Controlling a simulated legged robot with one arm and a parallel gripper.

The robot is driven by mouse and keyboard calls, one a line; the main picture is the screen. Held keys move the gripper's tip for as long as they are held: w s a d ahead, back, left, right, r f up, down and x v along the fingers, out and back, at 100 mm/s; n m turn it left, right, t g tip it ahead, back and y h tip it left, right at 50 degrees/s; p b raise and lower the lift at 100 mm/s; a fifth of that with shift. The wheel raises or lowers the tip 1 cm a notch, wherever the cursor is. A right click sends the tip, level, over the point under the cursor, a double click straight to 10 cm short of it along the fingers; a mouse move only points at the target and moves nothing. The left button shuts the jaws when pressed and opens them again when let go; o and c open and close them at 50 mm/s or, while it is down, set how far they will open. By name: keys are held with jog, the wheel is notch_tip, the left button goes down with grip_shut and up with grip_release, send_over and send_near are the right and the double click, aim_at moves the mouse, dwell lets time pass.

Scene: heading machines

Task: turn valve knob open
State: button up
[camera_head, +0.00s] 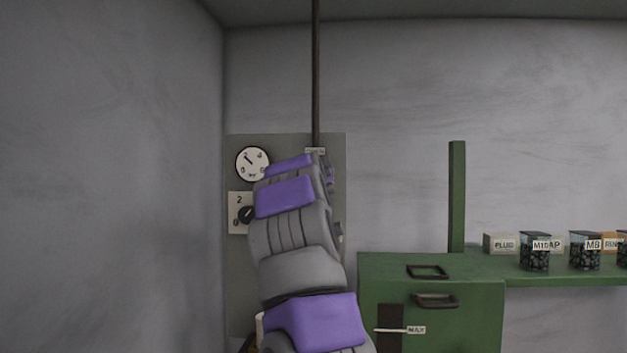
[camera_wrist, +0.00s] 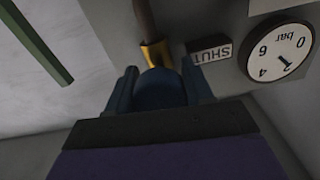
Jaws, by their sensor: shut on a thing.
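In the wrist view, which is upside down, a dark blue rounded valve knob (camera_wrist: 160,88) sits below a brass fitting (camera_wrist: 155,53) on a brown pipe (camera_wrist: 144,18). My gripper (camera_wrist: 161,84) is shut on the knob, with one finger on each side of it. A "SHUT" label (camera_wrist: 211,51) is beside the fitting. In the head view my arm hides the knob, and my gripper (camera_head: 328,176) shows only in part at the panel, below the pipe (camera_head: 315,75). How far the knob is turned cannot be seen.
A bar gauge (camera_head: 252,163) and a black dial on a white plate (camera_head: 241,213) are on the grey panel (camera_head: 238,285), left of my arm. A green cabinet (camera_head: 432,330) and a shelf (camera_head: 575,273) with several labelled boxes stand at right. A wall is close at left.

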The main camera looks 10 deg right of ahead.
jog(key=shift+w+f, duration=0.15)
jog(key=shift+f, duration=0.2)
jog(key=shift+r+m, duration=0.1)
jog(key=shift+m, duration=0.5)
dwell(0.6)
jog(key=o, duration=0.7)
jog(key=shift+o, duration=0.6)
jog(key=shift+w+a, duration=0.1)
jog(key=shift+o, duration=0.9)
jog(key=shift+a+r, duration=0.1)
jog(key=shift+s+r, duration=0.1)
jog(key=shift+s, duration=0.1)
jog(key=shift+s+b, duration=0.4)
jog(key=b+v, duration=0.4)
jog(key=v, duration=1.2)
jog(key=shift+s+a, duration=0.2)
jog(key=shift+a, duration=0.05)
jog(key=shift+w, duration=0.1)
